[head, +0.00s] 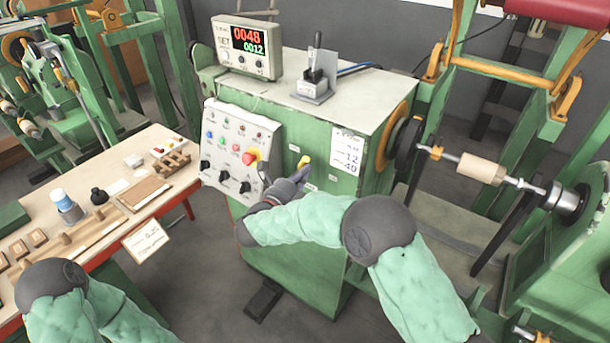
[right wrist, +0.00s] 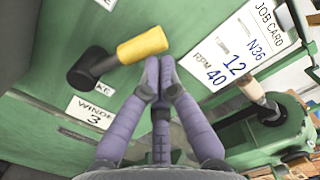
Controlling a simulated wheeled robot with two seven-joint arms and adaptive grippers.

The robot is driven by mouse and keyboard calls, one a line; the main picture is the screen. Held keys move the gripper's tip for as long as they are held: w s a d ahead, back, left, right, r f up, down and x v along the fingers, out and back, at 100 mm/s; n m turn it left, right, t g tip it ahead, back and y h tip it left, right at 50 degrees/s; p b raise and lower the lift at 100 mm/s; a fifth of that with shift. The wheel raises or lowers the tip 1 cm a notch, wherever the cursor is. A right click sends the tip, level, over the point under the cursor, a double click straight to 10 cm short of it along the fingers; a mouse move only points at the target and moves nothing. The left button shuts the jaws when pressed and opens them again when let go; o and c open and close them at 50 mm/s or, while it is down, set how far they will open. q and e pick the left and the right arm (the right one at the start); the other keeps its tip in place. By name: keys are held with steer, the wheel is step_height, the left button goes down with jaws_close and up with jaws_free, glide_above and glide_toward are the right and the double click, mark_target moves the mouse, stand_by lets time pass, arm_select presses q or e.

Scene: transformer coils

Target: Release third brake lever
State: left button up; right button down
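The brake lever (head: 305,161) has a yellow grip and sits on the front of the green machine cabinet, right of the control panel. In the right wrist view the lever's yellow grip (right wrist: 142,45) sticks out from a black hub and tilts up to the right. A label ending in "KE" and one reading "WINDE 3" are below it. My right gripper (right wrist: 159,72) has its fingertips together just below the end of the grip, with nothing seen between them. I cannot tell whether they touch it. In the head view my right gripper (head: 301,176) is just below the lever. My left gripper is out of view.
The control panel (head: 234,150) with a red stop button is close left of my right gripper. A job card (head: 346,152) is on the cabinet. A winding spindle (head: 482,169) stands right. A workbench (head: 175,205) with small parts is left.

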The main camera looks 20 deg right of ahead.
mark_target(302, 161)
steer(key=shift+w+a+r+n+p, duration=0.1)
steer(key=shift+w+r+n+p, duration=0.35)
steer(key=shift+w+r+n, duration=0.4)
steer(key=shift+w+a+r+n, duration=0.15)
steer(key=shift+a+r+n, duration=0.05)
steer(key=shift+r+n, duration=0.05)
steer(key=shift+w+d+f, duration=0.2)
steer(key=shift+w+f, duration=0.1)
steer(key=shift+a, duration=0.3)
steer(key=shift+f, duration=0.1)
